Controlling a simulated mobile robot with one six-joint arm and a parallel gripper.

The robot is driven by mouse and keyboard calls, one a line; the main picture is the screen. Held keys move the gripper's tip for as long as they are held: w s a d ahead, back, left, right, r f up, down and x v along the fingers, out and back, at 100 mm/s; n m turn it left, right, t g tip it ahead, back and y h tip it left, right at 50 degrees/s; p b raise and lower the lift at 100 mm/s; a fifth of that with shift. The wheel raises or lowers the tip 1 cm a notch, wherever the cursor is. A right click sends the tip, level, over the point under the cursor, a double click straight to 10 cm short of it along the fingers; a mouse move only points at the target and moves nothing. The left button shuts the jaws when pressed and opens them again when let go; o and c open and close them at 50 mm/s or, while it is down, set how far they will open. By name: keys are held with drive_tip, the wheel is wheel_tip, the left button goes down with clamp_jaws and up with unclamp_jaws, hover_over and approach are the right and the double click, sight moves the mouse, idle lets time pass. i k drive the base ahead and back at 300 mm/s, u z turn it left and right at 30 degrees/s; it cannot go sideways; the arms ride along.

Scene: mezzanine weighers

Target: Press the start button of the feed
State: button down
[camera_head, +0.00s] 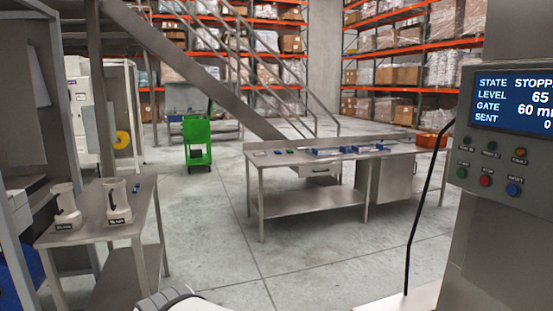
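A grey control panel (540,180) stands at the right edge, partly cut off. Its blue screen (512,101) reads STATE STOPP (cut off), LEVEL 65, GATE 60 mm and SENT 0. Below the screen are two rows of small round lamps or buttons. The lower row has a green button (461,172) on the left, a red button (485,181) in the middle and a blue button (513,189) on the right. Their labels are too small to read surely; the green one's looks like START. My gripper is not in view; a white rounded part, probably my arm, shows at the bottom edge.
A metal table (98,232) with two white jugs stands at the left. A steel workbench (312,203) with blue trays stands mid-floor. A green cart (197,141) and a stair stand behind. Floor between the tables is clear.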

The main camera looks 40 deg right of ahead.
sight(461, 172)
drive_tip(key=i, duration=1)
drive_tip(key=z, duration=1.35)
drive_tip(key=k, duration=0.1)
drive_tip(key=z, duration=1.8)
drive_tip(key=i, duration=1)
drive_tip(key=z, duration=0.1)
